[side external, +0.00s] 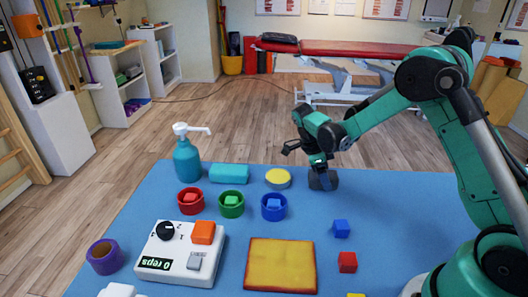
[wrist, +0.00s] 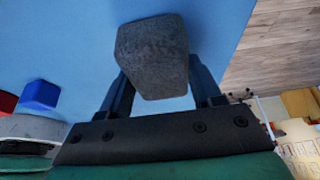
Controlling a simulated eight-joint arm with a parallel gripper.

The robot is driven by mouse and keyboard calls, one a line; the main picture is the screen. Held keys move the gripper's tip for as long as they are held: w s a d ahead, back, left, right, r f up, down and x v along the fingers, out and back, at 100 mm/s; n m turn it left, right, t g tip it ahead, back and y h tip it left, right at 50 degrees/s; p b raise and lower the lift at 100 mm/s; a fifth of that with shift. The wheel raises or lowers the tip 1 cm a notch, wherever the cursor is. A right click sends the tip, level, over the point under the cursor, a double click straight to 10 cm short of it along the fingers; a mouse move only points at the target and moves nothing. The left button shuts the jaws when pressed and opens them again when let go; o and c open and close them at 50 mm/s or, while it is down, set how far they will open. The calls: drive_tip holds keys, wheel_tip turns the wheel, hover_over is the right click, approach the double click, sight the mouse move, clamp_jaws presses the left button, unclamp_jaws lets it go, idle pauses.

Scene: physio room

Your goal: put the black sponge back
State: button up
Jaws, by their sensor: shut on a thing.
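The black sponge (side external: 323,180) is a dark grey block near the far edge of the blue table, right of the yellow-topped round pad. My gripper (side external: 319,166) comes down on it from above and is shut on it. In the wrist view the sponge (wrist: 152,50) sits between the two fingers of my gripper (wrist: 160,80), and its near part hides the fingertips. I cannot tell whether the sponge touches the table or hangs just above it.
Left of it are the round pad (side external: 278,178), a teal block (side external: 229,174) and a pump bottle (side external: 187,160). Red, green and blue bowls (side external: 273,213) hold cubes. Nearer are a yellow-red mat (side external: 280,265), a reps counter (side external: 160,262), a blue cube (side external: 341,228) and a red cube (side external: 347,262).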

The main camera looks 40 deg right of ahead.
drive_tip(key=shift+f, duration=0.1)
drive_tip(key=o, duration=1.2)
drive_tip(key=v, duration=1.2)
drive_tip(key=s+a+n+t+y, duration=0.1)
drive_tip(key=s+a+n+t, duration=0.2)
drive_tip(key=n, duration=0.6)
drive_tip(key=s+a+r+n+t+y, duration=0.1)
drive_tip(key=s+a+n+t, duration=0.2)
drive_tip(key=n, duration=0.6)
drive_tip(key=s+a+r+n+t+y, duration=0.1)
drive_tip(key=s+a+n+t, duration=0.2)
drive_tip(key=n, duration=0.6)
drive_tip(key=shift+s+a+r+t, duration=0.1)
drive_tip(key=shift+s+a+t, duration=0.05)
drive_tip(key=shift+s+t, duration=0.25)
drive_tip(key=shift+s+a+r+t, duration=0.1)
drive_tip(key=shift+s+t, duration=0.2)
drive_tip(key=shift+s, duration=0.2)
